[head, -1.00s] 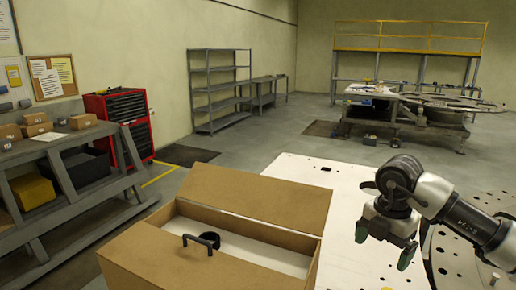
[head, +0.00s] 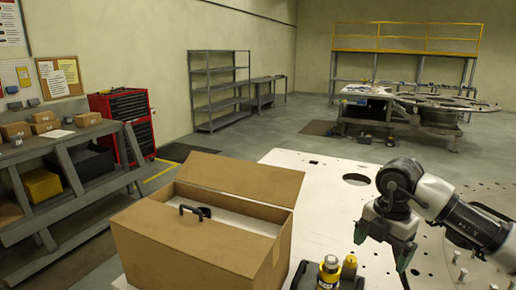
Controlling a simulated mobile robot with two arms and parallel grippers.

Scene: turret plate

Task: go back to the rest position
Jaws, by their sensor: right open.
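My right gripper (head: 383,244) is at the right of the head view, with its fingers pointing down over the white plate (head: 325,198). Its dark fingertips are apart and nothing is between them. An open cardboard box (head: 190,248) stands at the left of the plate, to the left of the gripper and clear of it. A black handle-shaped thing (head: 196,211) shows at the box's opening. My left gripper is not in the view.
A yellow-and-black bottle (head: 328,272) and other dark items stand at the plate's near edge, between box and gripper. A shelf bench (head: 60,200) and red tool cabinet (head: 125,125) are at the left. The plate's far part is clear.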

